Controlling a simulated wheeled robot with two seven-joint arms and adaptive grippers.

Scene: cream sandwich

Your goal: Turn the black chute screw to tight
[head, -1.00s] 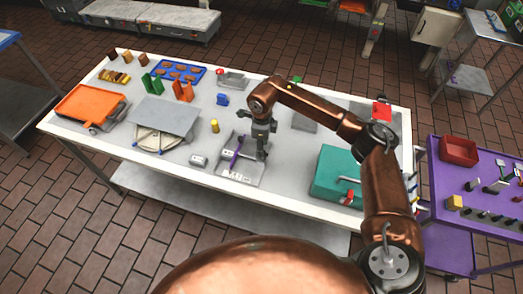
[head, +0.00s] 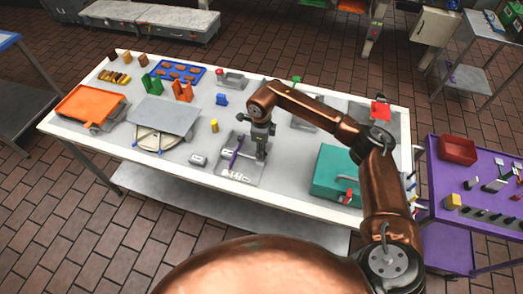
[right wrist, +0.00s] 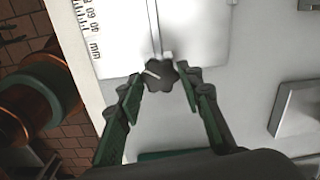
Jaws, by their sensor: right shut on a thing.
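The black chute screw (right wrist: 160,75) is a lobed black knob with a white pointer mark, in the right wrist view. It sits at the end of a pale plate (right wrist: 190,30) with a slot line and a millimetre scale. My right gripper (right wrist: 162,82) is shut on the screw, one green-padded finger on each side. In the head view my right gripper (head: 261,158) points down at the right side of the grey metal chute piece (head: 227,177), which has a purple strip (head: 236,152). The screw is hidden there. My left gripper is not in view.
On the white-edged table, a teal box (head: 335,172) stands right of the gripper. A purple cart (head: 465,200) stands at the right.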

